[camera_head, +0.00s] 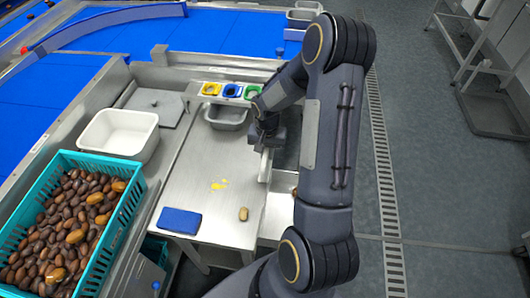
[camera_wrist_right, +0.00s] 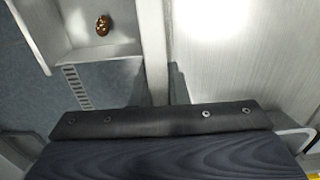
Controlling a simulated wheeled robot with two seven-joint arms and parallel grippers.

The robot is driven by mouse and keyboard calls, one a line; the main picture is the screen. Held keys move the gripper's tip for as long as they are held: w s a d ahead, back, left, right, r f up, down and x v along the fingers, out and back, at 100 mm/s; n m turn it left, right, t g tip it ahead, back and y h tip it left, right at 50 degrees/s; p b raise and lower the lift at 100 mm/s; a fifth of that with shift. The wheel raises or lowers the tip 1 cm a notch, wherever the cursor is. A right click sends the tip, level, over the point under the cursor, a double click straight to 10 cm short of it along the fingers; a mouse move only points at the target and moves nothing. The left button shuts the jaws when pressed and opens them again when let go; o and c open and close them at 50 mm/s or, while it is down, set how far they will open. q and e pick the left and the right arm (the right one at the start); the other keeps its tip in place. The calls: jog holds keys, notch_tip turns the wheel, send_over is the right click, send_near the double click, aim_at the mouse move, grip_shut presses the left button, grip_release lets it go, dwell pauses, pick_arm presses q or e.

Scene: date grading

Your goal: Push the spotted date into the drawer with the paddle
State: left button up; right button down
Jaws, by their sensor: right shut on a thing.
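A glossy brown spotted date (camera_wrist_right: 103,25) lies inside a pale metal drawer (camera_wrist_right: 85,54) in the right wrist view. My right gripper (camera_head: 267,140) is low over the table's right edge. Its dark fingers (camera_wrist_right: 155,88) are shut on a pale upright strip (camera_wrist_right: 153,45), which looks like the paddle; its far end is out of view. My left gripper is not in view.
The steel table (camera_head: 215,155) holds a blue pad (camera_head: 180,221), a small tan object (camera_head: 244,214) and a yellow smear (camera_head: 219,185). Coloured cups (camera_head: 231,90) and a grey bin (camera_head: 227,115) stand behind. A teal crate of dates (camera_head: 134,197) and white tub (camera_head: 117,133) are left.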

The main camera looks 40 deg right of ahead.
jog(key=shift+r+p, duration=1.25)
jog(key=shift+r, duration=1.1)
